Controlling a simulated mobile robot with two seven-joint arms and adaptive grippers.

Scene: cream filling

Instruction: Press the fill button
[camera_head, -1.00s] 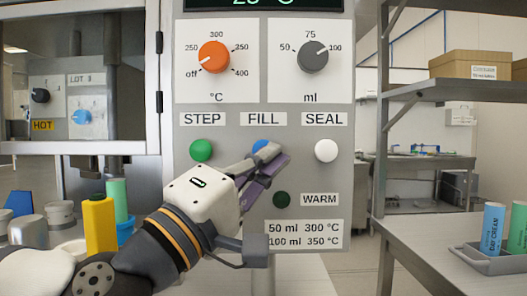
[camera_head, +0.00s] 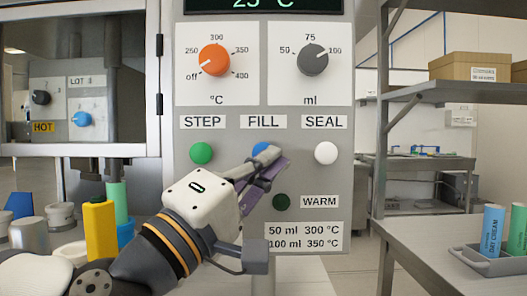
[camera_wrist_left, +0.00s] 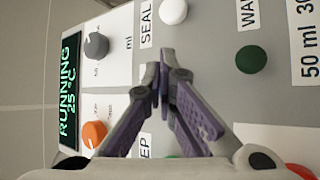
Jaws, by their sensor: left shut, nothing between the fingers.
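The blue fill button (camera_head: 260,148) sits under the FILL label (camera_head: 263,122) on the grey machine panel (camera_head: 340,222). My left gripper (camera_head: 273,157) is shut and empty, with its fingertips overlapping the button's lower right part in the head view. I cannot tell whether they touch it. In the left wrist view the gripper (camera_wrist_left: 162,84) points at the panel and hides the fill button. The display (camera_wrist_left: 70,88) there reads RUNNING and 25 °C. My right gripper is not in view.
A green button (camera_head: 202,153) under STEP and a white button (camera_head: 326,153) under SEAL flank the fill button. A dark green lamp (camera_head: 281,202) sits beside WARM. Orange (camera_head: 214,59) and grey (camera_head: 313,60) knobs are above. Bottles and jars stand at lower left.

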